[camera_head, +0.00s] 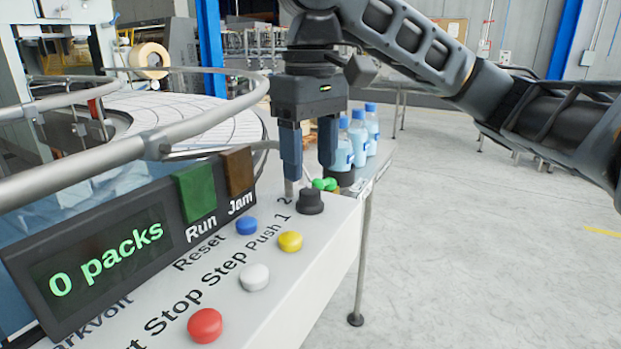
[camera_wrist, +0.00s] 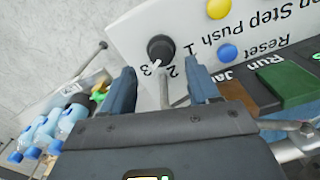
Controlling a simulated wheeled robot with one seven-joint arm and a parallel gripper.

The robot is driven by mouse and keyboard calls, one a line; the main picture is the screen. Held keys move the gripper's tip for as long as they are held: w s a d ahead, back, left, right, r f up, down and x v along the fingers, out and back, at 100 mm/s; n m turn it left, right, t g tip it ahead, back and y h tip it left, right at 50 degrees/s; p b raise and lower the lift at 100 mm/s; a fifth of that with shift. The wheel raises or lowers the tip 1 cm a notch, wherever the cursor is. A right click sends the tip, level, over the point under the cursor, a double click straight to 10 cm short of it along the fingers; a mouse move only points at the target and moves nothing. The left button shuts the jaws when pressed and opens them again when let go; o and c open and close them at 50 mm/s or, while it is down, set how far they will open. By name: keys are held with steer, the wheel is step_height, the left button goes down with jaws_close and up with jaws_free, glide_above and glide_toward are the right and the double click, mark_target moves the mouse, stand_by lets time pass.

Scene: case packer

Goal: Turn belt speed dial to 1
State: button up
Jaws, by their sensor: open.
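The belt speed dial (camera_head: 310,202) is a round black knob at the far right end of the white control panel (camera_head: 330,235). The numbers 1 and 2 show beside it. In the wrist view the dial (camera_wrist: 160,46) has a white pointer mark directed toward the 3, with 2 and 1 further round to the right. My gripper (camera_head: 310,170) points down, open and empty, just above and behind the dial in the head view. In the wrist view my gripper (camera_wrist: 161,88) has its two blue fingers apart, with the dial beyond their tips, not between them.
Yellow (camera_head: 290,241), white (camera_head: 255,277), blue (camera_head: 246,225) and red (camera_head: 205,325) buttons lie near the dial. A display (camera_head: 105,258) reads "0 packs". Bottles (camera_head: 358,138) stand behind my gripper. A curved metal rail (camera_head: 215,118) runs at the left. Open floor lies right.

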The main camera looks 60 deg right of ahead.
mark_target(310, 190)
steer(key=shift+a+f, duration=0.1)
steer(key=shift+f, duration=2.05)
steer(key=c, duration=1)
